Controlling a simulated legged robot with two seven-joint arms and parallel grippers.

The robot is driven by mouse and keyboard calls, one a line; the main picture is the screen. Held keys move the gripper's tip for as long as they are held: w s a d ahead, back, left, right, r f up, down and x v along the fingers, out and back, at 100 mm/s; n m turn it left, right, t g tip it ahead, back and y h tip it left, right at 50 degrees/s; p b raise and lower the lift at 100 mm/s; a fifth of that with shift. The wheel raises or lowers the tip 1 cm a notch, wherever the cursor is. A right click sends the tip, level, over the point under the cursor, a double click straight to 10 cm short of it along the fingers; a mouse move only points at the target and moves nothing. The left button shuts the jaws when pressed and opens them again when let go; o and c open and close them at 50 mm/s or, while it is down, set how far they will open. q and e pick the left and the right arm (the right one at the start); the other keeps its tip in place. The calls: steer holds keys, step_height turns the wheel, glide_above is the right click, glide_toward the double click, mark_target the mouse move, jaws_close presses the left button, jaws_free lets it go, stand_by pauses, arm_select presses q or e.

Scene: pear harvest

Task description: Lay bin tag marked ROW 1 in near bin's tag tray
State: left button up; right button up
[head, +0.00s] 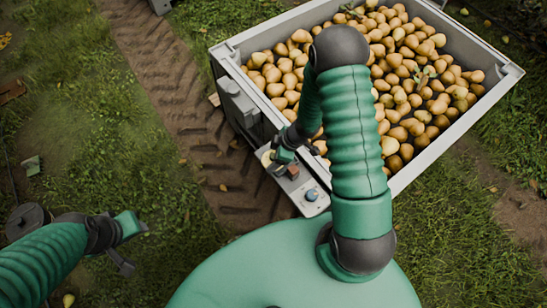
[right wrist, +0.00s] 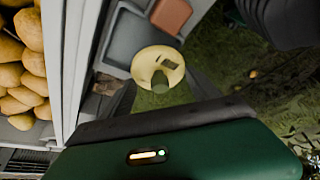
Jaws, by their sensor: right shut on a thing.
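My right gripper (head: 281,158) is over the control shelf on the near bin's side. It is shut on a pale yellow round tag, which shows at the fingertips in the right wrist view (right wrist: 158,66). The tag has small dark marks; I cannot read ROW 1 on it. A grey shallow tray (right wrist: 128,38) lies just beyond the tag in the right wrist view; whether they touch is unclear. My left gripper (head: 136,249) is at the lower left over grass, its fingers apart and empty.
The near bin (head: 455,125) is a grey crate full of pears. Its shelf (head: 308,207) also carries a reddish-brown block (head: 293,172) and a blue knob (head: 311,195). The block also shows in the right wrist view (right wrist: 172,15). A muddy rutted track (head: 175,85) and open grass lie to the left.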

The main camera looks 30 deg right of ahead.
steer(key=shift+f, duration=0.6)
steer(key=shift+w+d+r, duration=0.1)
arm_select(q)
steer(key=shift+d+f, duration=0.1)
steer(key=shift+f, duration=0.25)
arm_select(e)
steer(key=shift+f, duration=0.25)
steer(key=o, duration=1.5)
